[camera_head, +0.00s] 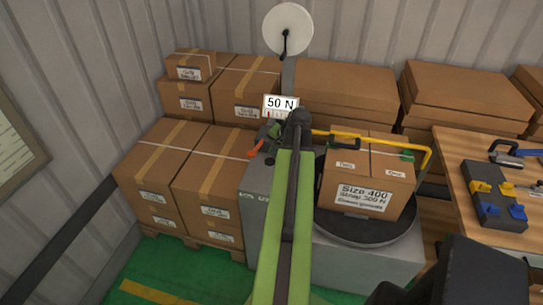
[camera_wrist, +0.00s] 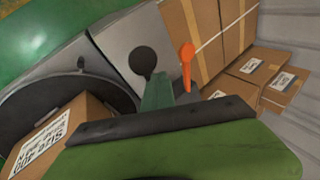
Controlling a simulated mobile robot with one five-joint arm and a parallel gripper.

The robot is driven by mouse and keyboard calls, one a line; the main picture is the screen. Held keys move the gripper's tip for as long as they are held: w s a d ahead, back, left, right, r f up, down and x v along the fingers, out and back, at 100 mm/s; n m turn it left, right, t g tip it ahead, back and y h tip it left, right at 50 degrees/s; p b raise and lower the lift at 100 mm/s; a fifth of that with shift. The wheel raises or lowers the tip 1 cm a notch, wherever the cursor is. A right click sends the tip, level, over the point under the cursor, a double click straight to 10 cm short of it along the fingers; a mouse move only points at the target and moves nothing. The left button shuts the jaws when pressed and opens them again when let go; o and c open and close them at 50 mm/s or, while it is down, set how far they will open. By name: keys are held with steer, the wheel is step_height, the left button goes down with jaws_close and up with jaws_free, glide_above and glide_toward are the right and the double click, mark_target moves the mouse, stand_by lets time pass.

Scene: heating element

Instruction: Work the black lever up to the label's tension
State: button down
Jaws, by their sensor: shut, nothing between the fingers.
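The black lever's round knob (camera_wrist: 143,62) shows in the wrist view, directly beyond my green fingers; its arm is mostly hidden. My gripper (camera_wrist: 158,88) is shut and empty, its tips close to the knob; I cannot tell whether they touch. In the head view my gripper (camera_head: 274,131) is by the machine's left side, partly hidden by my arm. An orange lever (camera_wrist: 187,64) stands right of the knob in the wrist view. The gauge sign (camera_head: 280,105) reads 50 N. The carton (camera_head: 366,184) on the turntable has a label (camera_head: 361,198) reading Size 400 and what looks like 300 N.
The round black turntable (camera_head: 370,230) sits on a grey base. A yellow bar (camera_head: 380,138) arches over the carton. Stacked cartons (camera_head: 208,175) stand close on the left. A wooden bench (camera_head: 460,148) with clamps is at right. Green floor is open in front.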

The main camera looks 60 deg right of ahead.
mark_target(273, 162)
steer(key=shift+s+a+f+b, duration=0.1)
steer(key=shift+a+f+b, duration=0.25)
steer(key=shift+f+b, duration=0.5)
steer(key=shift+s+a+f+b, duration=0.1)
steer(key=shift+a+f+b, duration=0.25)
steer(key=shift+f+b, duration=0.4)
steer(key=shift+s+a+f+b, duration=0.1)
steer(key=shift+a+f+b, duration=0.25)
steer(key=shift+f+b, duration=0.5)
stand_by(2.0)
stand_by(0.5)
steer(key=shift+w+d+r+p, duration=0.1)
steer(key=shift+d+r+p, duration=0.15)
steer(key=shift+r+p, duration=0.7)
steer(key=shift+w+d+r+p, duration=0.1)
steer(key=shift+d+r+p, duration=0.15)
steer(key=shift+r+p, duration=0.65)
steer(key=shift+w+d+r+p, duration=0.1)
steer(key=shift+d+r+p, duration=0.2)
steer(key=shift+r+p, duration=0.3)
steer(key=shift+w+d+r+p, duration=0.1)
steer(key=shift+d+r+p, duration=0.15)
steer(key=shift+r+p, duration=0.4)
steer(key=shift+d+r+p, duration=0.3)
steer(key=shift+r+p, duration=0.25)
steer(key=shift+p, duration=0.05)
